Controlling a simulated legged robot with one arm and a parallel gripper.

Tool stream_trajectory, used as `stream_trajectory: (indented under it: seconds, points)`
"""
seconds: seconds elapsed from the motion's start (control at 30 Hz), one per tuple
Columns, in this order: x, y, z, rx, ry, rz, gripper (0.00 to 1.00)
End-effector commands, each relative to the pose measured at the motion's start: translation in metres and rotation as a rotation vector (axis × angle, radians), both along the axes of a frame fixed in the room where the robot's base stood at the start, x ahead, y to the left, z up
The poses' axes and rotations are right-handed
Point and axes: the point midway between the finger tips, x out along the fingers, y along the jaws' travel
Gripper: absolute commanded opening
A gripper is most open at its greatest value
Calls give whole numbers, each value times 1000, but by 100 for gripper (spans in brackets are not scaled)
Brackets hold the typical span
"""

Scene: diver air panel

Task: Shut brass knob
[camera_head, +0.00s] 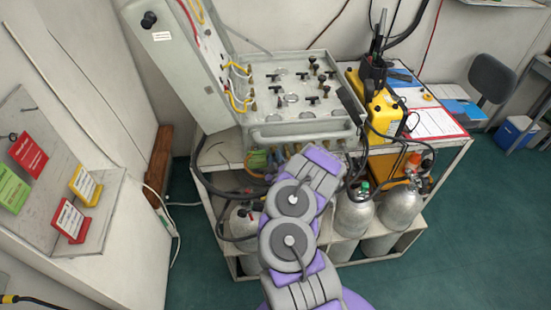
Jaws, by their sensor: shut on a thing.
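The grey diver air panel (285,75) stands on the bench with its sloped top facing me, carrying several black valve handles and small gauges. Brass fittings show on its left side, with yellow hoses on them. A row of brass and coloured fittings (272,152) lies along its lower front edge. My purple and grey gripper (322,160) is at that lower front edge, right of centre, seen from behind. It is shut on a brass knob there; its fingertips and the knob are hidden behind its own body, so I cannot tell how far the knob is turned.
A yellow unit (380,108) with a black radio stands right of the panel, beside red-edged papers (432,117). Silver cylinders (353,215) and hoses fill the shelf below. A tag board (50,170) is at left.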

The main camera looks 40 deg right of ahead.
Motion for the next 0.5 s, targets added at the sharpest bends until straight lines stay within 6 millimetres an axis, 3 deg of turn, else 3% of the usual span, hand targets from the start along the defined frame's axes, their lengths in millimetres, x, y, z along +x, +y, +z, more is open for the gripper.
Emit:
stream_trajectory:
  seconds: [0.5]
  points:
    - [0, 2, -4, 373, -219, 2, 0]
